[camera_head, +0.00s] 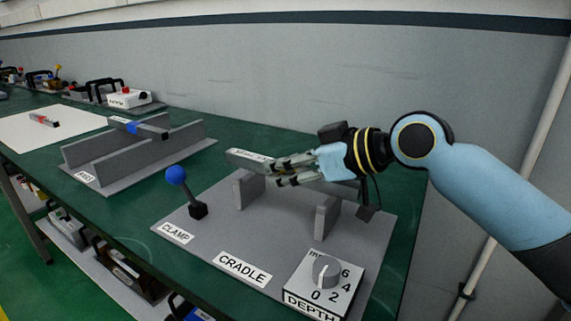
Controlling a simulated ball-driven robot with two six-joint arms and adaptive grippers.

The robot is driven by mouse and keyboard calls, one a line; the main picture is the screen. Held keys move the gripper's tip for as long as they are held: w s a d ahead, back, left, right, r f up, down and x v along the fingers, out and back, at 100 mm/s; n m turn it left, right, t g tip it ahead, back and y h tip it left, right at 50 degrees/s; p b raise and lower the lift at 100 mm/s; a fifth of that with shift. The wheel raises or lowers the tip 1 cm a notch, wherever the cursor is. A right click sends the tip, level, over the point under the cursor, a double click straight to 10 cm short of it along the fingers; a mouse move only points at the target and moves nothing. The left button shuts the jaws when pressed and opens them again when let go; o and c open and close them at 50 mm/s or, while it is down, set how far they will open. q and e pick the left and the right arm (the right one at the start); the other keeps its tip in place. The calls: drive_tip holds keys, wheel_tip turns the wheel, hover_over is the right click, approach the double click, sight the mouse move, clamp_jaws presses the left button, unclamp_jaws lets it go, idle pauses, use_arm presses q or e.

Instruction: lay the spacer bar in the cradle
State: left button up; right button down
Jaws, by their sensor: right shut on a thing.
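The cradle (190,231) is a grey base plate with upright grey supports and a "CRADLE" label at its front. My right gripper (281,172) comes in from the right and is shut on a long grey bar (247,160) with a white label, apparently the spacer bar. The bar lies roughly along the line of the cradle's left support (248,189) and right support (327,218). I cannot tell whether it touches them. The fingers hide the bar's middle. My left gripper is not in view.
A blue-knobbed clamp lever (177,176) stands at the plate's left, and a depth dial (326,270) at its front right. A white sheet (40,128) lies farther left. Green table is bare between rack and cradle.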

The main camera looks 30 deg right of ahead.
drive_tip(key=shift+f+b, duration=0.35)
drive_tip(key=shift+f, duration=0.3)
drive_tip(key=shift+f, duration=0.2)
drive_tip(key=c, duration=1)
unclamp_jaws()
drive_tip(key=shift+s, duration=0.1)
drive_tip(key=v, duration=0.6)
drive_tip(key=shift+d+f, duration=0.1)
drive_tip(key=shift+d, duration=0.05)
drive_tip(key=shift+s+d+r, duration=0.2)
drive_tip(key=shift+s+r, duration=0.1)
drive_tip(key=shift+s, duration=0.25)
